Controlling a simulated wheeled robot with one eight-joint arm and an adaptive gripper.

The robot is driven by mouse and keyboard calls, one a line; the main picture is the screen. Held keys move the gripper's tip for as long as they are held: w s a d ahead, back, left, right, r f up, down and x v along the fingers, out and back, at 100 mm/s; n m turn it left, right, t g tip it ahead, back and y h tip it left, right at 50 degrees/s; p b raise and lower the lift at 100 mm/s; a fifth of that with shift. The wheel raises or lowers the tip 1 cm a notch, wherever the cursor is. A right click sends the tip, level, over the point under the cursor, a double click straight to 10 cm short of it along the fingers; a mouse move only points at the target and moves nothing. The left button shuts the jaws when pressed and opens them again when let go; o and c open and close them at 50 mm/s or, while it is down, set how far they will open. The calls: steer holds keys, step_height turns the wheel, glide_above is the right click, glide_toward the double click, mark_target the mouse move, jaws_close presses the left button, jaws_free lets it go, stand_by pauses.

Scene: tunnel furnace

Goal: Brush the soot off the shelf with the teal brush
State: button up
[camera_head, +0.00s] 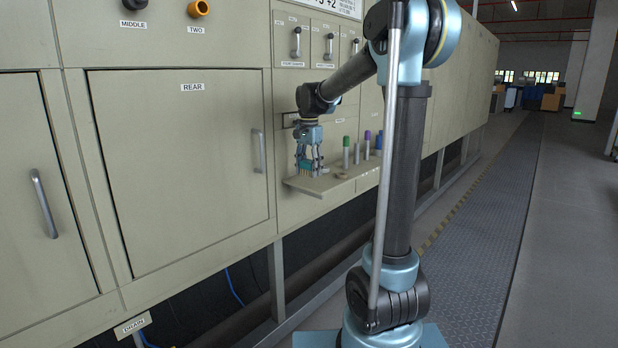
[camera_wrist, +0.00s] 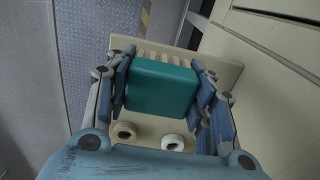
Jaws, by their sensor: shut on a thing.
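The teal brush (camera_wrist: 160,88) is between the fingers of my gripper (camera_wrist: 163,95) in the wrist view, with pale stripes, perhaps its bristles, at its far edge. In the head view my gripper (camera_head: 309,166) points down over the left end of the shelf (camera_head: 322,186), and a bit of teal shows between its fingers. The shelf also shows in the wrist view (camera_wrist: 218,70), under the brush. I cannot tell whether the brush touches it. A small dark patch (camera_head: 342,176), perhaps soot, lies on the shelf right of my gripper. The shelf under the brush is hidden.
Several upright cylinders stand along the shelf to the right, among them a green-topped one (camera_head: 346,152) and a purple-topped one (camera_head: 367,144). Two small rings, a beige one (camera_wrist: 124,131) and a white one (camera_wrist: 172,142), show near my gripper. The REAR door (camera_head: 180,170) is shut.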

mark_target(309, 161)
steer(key=shift+r, duration=1.85)
